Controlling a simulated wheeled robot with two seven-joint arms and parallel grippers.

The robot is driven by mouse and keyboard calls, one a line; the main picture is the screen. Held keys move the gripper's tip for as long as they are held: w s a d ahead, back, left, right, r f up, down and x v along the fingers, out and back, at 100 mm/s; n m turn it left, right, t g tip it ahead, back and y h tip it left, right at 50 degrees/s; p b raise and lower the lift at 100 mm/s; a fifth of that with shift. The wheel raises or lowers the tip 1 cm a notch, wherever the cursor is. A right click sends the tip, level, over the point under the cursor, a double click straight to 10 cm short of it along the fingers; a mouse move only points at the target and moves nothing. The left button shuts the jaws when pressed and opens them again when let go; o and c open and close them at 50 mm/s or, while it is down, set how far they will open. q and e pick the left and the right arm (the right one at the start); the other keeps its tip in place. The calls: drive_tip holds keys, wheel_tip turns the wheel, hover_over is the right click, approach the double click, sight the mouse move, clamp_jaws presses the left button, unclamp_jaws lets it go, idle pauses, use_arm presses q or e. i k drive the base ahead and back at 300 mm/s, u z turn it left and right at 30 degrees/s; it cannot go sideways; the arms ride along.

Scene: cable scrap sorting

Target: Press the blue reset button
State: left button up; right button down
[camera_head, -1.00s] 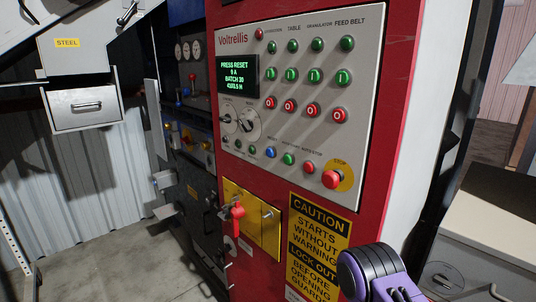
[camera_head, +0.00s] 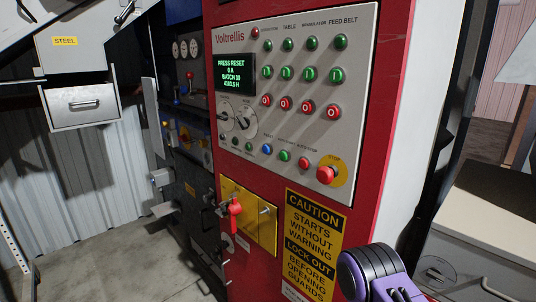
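The blue reset button (camera_head: 267,149) is on the lower row of the grey Voltrellis control panel (camera_head: 350,100), left of a green button (camera_head: 284,155) and a red button (camera_head: 304,162). The panel's screen (camera_head: 235,74) reads "PRESS RESET" with smaller lines below. A purple and black part of my arm (camera_head: 372,272) shows at the bottom right, below the panel and apart from it. Neither gripper's fingertips show.
A red emergency stop (camera_head: 326,175) on a yellow disc sits at the panel's lower right. Below are a yellow plate (camera_head: 248,215) with a red lockout handle (camera_head: 234,220) and a caution sign (camera_head: 313,240). A grey cabinet (camera_head: 470,245) stands at the right.

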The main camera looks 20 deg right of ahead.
sight(266, 149)
drive_tip(key=k, duration=1.2)
drive_tip(key=u, duration=0.5)
drive_tip(key=i, duration=1.9)
drive_tip(key=z, duration=0.85)
